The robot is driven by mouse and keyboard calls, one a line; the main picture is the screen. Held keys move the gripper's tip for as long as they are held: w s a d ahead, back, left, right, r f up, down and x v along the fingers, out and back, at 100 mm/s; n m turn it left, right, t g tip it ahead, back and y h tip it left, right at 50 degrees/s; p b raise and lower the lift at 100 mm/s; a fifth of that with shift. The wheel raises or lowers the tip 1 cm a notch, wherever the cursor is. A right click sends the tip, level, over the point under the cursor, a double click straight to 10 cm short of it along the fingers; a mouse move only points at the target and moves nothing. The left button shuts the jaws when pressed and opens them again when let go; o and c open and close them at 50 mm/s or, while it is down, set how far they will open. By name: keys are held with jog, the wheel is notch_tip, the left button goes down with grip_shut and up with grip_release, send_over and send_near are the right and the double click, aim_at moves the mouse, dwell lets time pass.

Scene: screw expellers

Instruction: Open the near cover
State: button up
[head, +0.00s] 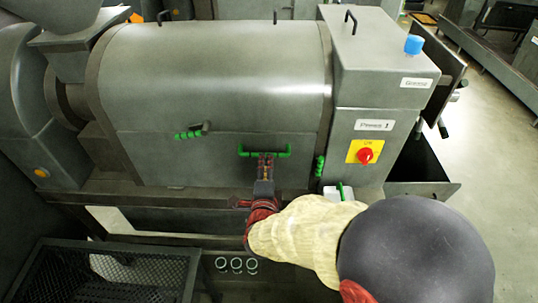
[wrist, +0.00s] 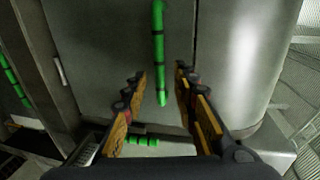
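The near cover (head: 215,90) is a large rounded grey metal lid on the screw expeller, and it is shut. A green horizontal bar handle (head: 264,153) is fixed low on its front. My gripper (head: 265,160) is right at this handle, its fingers partly overlapping it in the head view. In the wrist view my gripper (wrist: 160,78) is open, with one finger on each side of the handle (wrist: 158,45), which runs upright in that picture. A gap shows on both sides, so the fingers are not closed on it. Contact cannot be told.
A smaller green grip (head: 189,134) is left of the handle, and another (head: 320,166) is right. A control box (head: 375,110) with a red knob (head: 366,155) stands right of the cover. A mesh tray (head: 115,265) is below left. Clear floor lies right.

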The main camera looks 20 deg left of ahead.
jog(key=x, duration=0.6)
jog(key=shift+w+a+f, duration=0.15)
jog(key=shift+w, duration=0.05)
jog(key=shift+c, duration=0.8)
grip_shut()
